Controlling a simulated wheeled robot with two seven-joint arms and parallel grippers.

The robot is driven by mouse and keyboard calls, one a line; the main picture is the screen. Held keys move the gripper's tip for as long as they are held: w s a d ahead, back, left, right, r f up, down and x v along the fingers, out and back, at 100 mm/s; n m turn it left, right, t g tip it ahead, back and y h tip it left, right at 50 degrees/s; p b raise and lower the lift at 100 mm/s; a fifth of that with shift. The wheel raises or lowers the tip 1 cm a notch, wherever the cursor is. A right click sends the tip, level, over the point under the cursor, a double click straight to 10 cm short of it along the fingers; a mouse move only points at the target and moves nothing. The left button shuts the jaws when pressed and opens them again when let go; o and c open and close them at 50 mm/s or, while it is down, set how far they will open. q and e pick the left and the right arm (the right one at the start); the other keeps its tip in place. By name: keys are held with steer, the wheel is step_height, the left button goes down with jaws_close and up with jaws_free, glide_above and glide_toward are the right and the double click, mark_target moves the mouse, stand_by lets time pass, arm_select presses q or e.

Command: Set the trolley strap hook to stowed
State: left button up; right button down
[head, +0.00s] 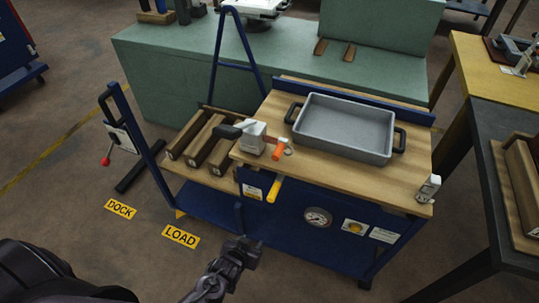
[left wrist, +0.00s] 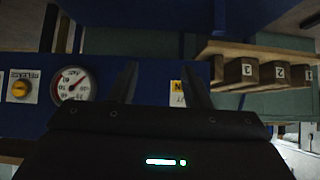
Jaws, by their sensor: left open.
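The trolley (head: 300,246) has a blue frame and a wooden top. A yellow handle-like piece (head: 273,190) sticks out at its front panel, beside a yellow-and-white label (head: 252,191). I cannot tell for sure which part is the strap hook, or how it is set. My left gripper (head: 243,245) is low in front of the trolley, apart from the front panel. In the left wrist view its two dark fingers (left wrist: 160,85) are spread, with nothing between them and the blue panel (left wrist: 150,72) beyond. My right gripper is not in view.
A grey tray (head: 345,128) sits on the trolley top, near a white box with a black handle (head: 250,137) and an orange-handled object (head: 278,152). Wooden blocks (head: 205,140) lie at left. The front panel carries a gauge (head: 318,217).

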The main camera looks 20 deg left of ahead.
arm_select(q)
steer(key=w+d+r+n+t, duration=0.1)
steer(key=w+r+t, duration=0.15)
steer(key=r, duration=0.55)
steer(key=w+d+r+t, duration=0.1)
steer(key=w+r, duration=0.3)
steer(key=r, duration=0.5)
steer(key=n+t, duration=0.1)
steer(key=t, duration=0.4)
glide_toward(275, 159)
steer(key=w, duration=1)
steer(key=shift+w+f, duration=0.3)
steer(key=shift+f, duration=0.05)
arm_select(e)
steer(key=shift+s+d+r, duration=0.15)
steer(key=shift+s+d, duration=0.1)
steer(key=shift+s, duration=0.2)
arm_select(q)
steer(key=shift+c, duration=0.2)
steer(key=shift+a, duration=0.1)
jaws_close()
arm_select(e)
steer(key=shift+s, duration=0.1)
